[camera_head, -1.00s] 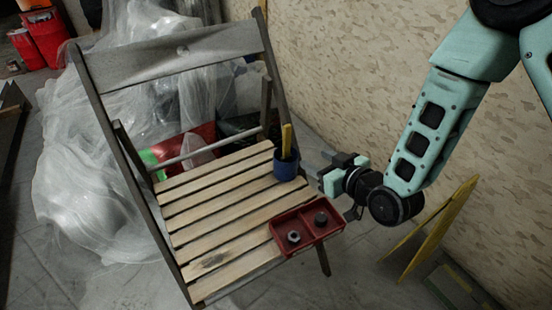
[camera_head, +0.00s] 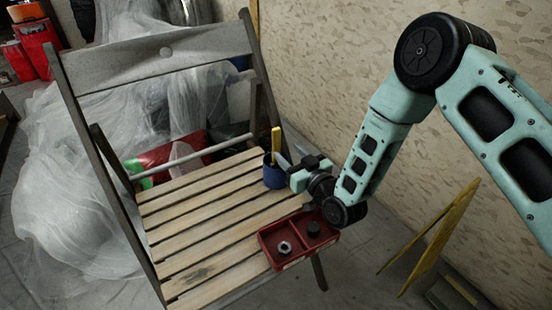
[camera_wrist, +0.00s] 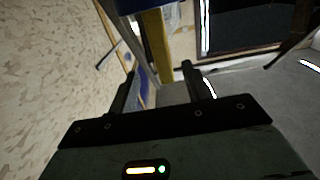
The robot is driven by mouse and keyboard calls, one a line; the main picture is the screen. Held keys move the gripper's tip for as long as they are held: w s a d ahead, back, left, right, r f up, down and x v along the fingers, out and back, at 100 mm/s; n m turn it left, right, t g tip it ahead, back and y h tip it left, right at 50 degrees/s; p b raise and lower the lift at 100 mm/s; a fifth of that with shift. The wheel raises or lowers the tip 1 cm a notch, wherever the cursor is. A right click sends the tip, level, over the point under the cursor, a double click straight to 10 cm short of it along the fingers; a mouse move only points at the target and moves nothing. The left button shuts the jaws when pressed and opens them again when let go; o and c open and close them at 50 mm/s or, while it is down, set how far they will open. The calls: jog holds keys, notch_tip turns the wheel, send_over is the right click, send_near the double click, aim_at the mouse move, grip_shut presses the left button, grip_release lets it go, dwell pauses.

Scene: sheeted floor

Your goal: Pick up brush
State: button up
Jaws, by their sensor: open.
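The brush shows as a yellow upright handle (camera_head: 275,143) standing in a dark blue cup (camera_head: 274,175) on the right side of the chair seat. Its lower end is hidden inside the cup. My gripper (camera_head: 285,163) is open, close to the right of the cup and handle. In the wrist view, the yellow handle (camera_wrist: 157,45) lies ahead, roughly between the lines of my two open fingers (camera_wrist: 158,80). Part of the blue cup (camera_wrist: 140,88) shows near the left finger. I cannot tell whether any finger touches them.
The wooden slatted chair (camera_head: 205,205) bears a red two-part tray (camera_head: 270,254) with small dark parts, just below my wrist. Clear plastic sheeting (camera_head: 75,190) covers things at left. A patterned wall (camera_head: 350,60) and a yellow frame (camera_head: 440,235) stand at right.

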aim_at(278, 143)
jog(key=shift+b+x, duration=0.4)
jog(key=shift+x, duration=3.1)
jog(key=shift+s+a+r, duration=0.1)
jog(key=shift+s+r, duration=0.05)
grip_shut()
